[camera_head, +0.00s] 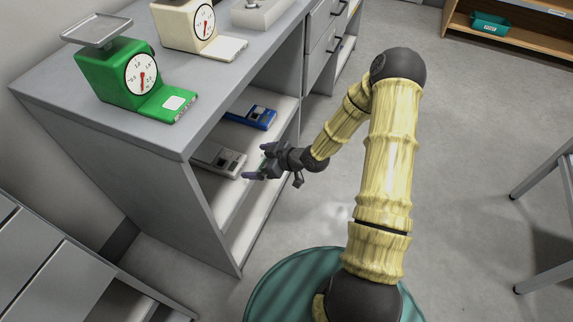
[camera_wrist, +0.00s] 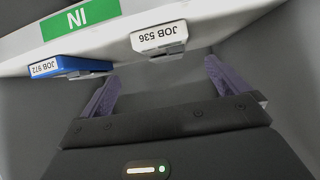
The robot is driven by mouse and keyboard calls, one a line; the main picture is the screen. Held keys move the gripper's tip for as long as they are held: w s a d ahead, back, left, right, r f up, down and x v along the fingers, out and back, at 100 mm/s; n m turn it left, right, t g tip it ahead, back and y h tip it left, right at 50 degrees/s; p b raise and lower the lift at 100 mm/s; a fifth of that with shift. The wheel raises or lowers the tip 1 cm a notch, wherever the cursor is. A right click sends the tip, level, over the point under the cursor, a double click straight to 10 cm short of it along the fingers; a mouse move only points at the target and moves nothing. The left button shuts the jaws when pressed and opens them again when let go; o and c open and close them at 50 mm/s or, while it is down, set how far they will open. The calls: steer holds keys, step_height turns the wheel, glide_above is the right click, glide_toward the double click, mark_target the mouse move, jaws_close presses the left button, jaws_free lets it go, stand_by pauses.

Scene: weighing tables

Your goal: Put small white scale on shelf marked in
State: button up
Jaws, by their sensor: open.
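A small whitish-grey scale (camera_head: 219,159) lies on the upper open shelf of the grey cabinet. It shows in the wrist view as a white scale (camera_wrist: 158,38) labelled JOB 536, upside down in the picture. A green IN label (camera_wrist: 80,18) is on the front edge of the shelf board (camera_wrist: 205,20) under it. My gripper (camera_head: 257,162) is open and empty at the shelf's front, close to the white scale's near end. In the wrist view its purple fingers (camera_wrist: 160,85) are spread, with the scale beyond them, apart from both.
A blue scale (camera_head: 252,116), labelled JOB 972 in the wrist view (camera_wrist: 70,66), lies beside it on the same shelf. A green dial scale (camera_head: 115,75) and a cream dial scale (camera_head: 178,24) stand on the cabinet top (camera_head: 55,92). A lower shelf (camera_head: 245,225) looks mostly empty.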

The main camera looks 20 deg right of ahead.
steer(key=s+d+r+m+g+h, duration=0.2)
steer(key=s+d+r+m+h, duration=0.2)
steer(key=s+r, duration=0.5)
steer(key=s+d+r+m+g+h, duration=0.3)
steer(key=s+d+r+m+h, duration=0.1)
steer(key=s+r, duration=0.4)
steer(key=s+m+h, duration=0.1)
steer(key=s+m, duration=0.1)
steer(key=shift+s+r, duration=0.4)
steer(key=w+p+v, duration=0.3)
steer(key=p+v, duration=1.1)
steer(key=w+a+r+p+v, duration=0.1)
steer(key=w+p+v, duration=0.2)
steer(key=p+v, duration=1.1)
steer(key=shift+w+r+p, duration=0.2)
steer(key=shift+r+p, duration=0.4)
steer(key=shift+p, duration=0.1)
